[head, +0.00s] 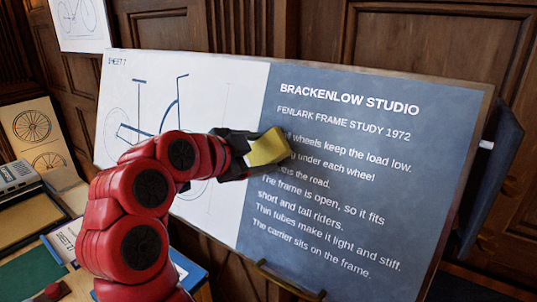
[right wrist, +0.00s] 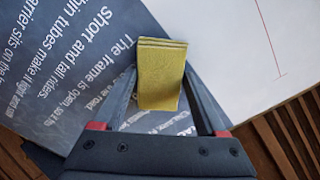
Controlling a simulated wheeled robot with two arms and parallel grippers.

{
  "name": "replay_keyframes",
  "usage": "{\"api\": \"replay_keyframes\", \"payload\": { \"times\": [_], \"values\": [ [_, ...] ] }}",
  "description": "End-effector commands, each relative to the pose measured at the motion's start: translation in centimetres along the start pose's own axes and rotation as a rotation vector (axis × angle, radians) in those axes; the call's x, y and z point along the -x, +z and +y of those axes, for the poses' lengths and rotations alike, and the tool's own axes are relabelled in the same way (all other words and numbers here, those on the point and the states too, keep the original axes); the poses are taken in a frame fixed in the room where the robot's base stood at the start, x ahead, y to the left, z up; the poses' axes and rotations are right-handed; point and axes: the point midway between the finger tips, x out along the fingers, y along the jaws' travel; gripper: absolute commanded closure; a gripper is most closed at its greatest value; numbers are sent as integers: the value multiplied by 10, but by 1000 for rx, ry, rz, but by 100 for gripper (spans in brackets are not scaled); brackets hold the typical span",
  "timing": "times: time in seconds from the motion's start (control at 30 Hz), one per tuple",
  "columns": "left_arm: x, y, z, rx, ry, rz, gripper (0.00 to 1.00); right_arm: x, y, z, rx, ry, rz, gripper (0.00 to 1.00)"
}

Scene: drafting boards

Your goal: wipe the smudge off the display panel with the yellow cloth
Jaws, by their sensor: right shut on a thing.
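The display panel (head: 440,130) stands tilted back, with a white drawing half on the left and a dark blue text half on the right. My right gripper (head: 250,150) is shut on the folded yellow cloth (head: 268,148), near the border of the two halves. The cloth covers the starts of some text lines. In the right wrist view the cloth (right wrist: 162,75) sits between the fingers in front of the panel (right wrist: 60,115); I cannot tell whether it touches. The blue half looks faintly cloudy, but I cannot make out a distinct smudge. My left gripper is not in view.
A ledge bracket (head: 285,282) shows at the panel's lower edge. At the left are a card with wheel drawings (head: 32,135), a grey device (head: 18,180) and a green mat (head: 30,272). Dark wood panelling (head: 400,40) stands behind.

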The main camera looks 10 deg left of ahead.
Motion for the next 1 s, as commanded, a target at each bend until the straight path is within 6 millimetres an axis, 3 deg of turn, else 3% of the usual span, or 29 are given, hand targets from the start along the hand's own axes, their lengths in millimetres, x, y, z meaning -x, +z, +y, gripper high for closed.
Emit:
{"api": "replay_keyframes", "payload": {
  "times": [0.5,1.0],
  "values": [
    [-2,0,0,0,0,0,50,2,8,-8,1,0,1,71],
    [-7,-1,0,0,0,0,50,53,8,-8,2,-3,1,71]
  ]
}}
